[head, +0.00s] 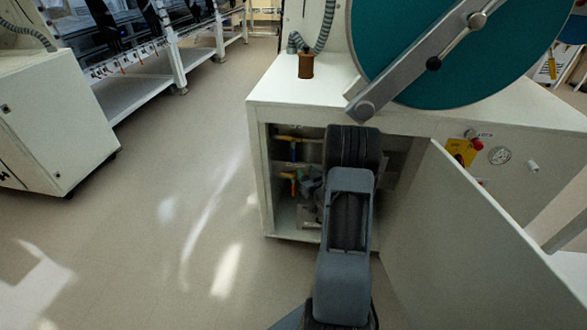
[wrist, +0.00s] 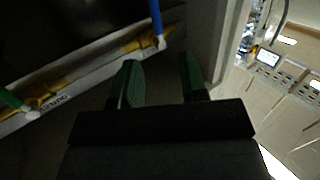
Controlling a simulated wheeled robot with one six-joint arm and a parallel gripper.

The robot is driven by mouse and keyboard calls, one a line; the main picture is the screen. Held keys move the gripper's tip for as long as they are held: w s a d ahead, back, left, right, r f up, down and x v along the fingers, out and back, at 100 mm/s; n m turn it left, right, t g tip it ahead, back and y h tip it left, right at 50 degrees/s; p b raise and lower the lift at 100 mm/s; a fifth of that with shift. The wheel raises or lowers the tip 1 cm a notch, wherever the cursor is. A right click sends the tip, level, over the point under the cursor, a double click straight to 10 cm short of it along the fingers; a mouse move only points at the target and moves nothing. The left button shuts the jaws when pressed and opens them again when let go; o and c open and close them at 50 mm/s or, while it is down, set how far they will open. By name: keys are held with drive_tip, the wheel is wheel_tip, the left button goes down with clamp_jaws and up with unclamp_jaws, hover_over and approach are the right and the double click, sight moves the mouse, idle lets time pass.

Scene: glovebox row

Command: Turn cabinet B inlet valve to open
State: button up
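In the head view my arm reaches into an open-fronted cabinet (head: 254,165); its end hides my gripper. Left of my arm inside are a yellow fitting (head: 290,138) and an orange-yellow one (head: 291,176). In the wrist view my gripper (wrist: 160,80) has its two green-padded fingers apart, with nothing between them. A blue lever (wrist: 156,18) stands up from a yellow pipe fitting (wrist: 132,43) beyond the fingers, apart from them. A green lever (wrist: 14,100) is at the far left. Label text beside it is unreadable; I cannot tell which lever is the inlet valve.
The cabinet door (head: 470,245) stands open to the right of my arm. A round teal glovebox door (head: 430,45) with a metal bar hangs above. A red-and-yellow emergency stop (head: 465,150) is on the right front. Floor at left (head: 170,190) is clear.

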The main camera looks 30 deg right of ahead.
sight(294, 157)
drive_tip(key=shift+t, duration=0.3)
drive_tip(key=w+d+b, duration=0.1)
drive_tip(key=w, duration=0.3)
drive_tip(key=w+d+f+b, duration=0.1)
drive_tip(key=w, duration=0.3)
drive_tip(key=w+d+b, duration=0.1)
drive_tip(key=w, duration=0.4)
drive_tip(key=shift+f, duration=0.35)
clamp_jaws()
